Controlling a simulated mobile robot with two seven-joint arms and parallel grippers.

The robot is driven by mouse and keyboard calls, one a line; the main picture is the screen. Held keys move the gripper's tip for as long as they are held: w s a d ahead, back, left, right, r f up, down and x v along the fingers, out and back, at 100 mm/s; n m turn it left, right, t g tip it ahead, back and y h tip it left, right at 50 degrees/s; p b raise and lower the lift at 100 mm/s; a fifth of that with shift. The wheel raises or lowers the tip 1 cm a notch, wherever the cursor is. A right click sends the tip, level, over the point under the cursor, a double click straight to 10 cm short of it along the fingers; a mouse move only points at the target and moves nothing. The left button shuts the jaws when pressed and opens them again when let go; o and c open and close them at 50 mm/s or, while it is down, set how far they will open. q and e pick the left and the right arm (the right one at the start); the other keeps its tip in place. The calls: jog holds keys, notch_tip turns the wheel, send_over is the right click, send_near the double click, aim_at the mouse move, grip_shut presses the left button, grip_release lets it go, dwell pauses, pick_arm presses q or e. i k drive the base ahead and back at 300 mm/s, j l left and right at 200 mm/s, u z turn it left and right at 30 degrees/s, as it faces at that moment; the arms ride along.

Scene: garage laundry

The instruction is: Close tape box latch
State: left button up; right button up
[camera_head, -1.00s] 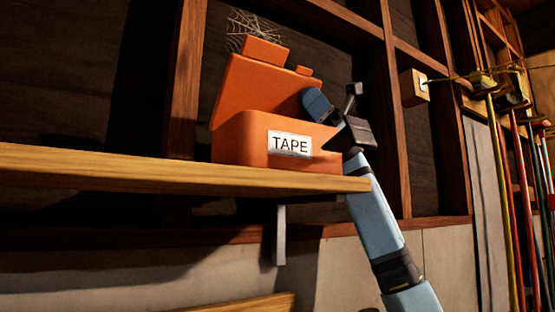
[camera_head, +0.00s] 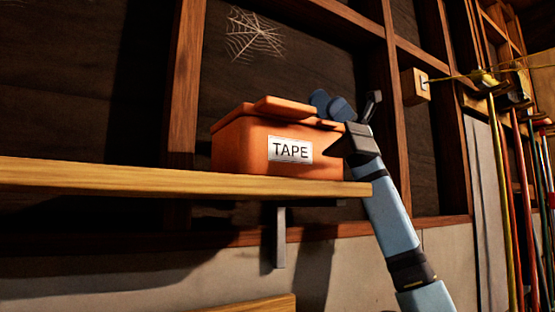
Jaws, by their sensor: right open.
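The orange tape box (camera_head: 236,150) stands on the wooden shelf, with a white TAPE label (camera_head: 290,150) on its front. Its lid (camera_head: 250,108) lies down over the box. An orange flap (camera_head: 296,107) sits on the lid toward the front and sticks up a little over the front edge; it looks like the latch. My right gripper (camera_head: 350,112) is open at the right end of the box, beside the lid. Its fingers partly hide the box's right side, and I cannot tell if they touch it. My left gripper is not in view.
The wooden shelf (camera_head: 120,176) rests on a metal bracket (camera_head: 280,238); its left part is empty. A wooden wall post (camera_head: 184,80) stands behind the box. Long-handled tools (camera_head: 507,190) hang at the far right.

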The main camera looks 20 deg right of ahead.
aim_at(358, 139)
jog(key=k, duration=1.5)
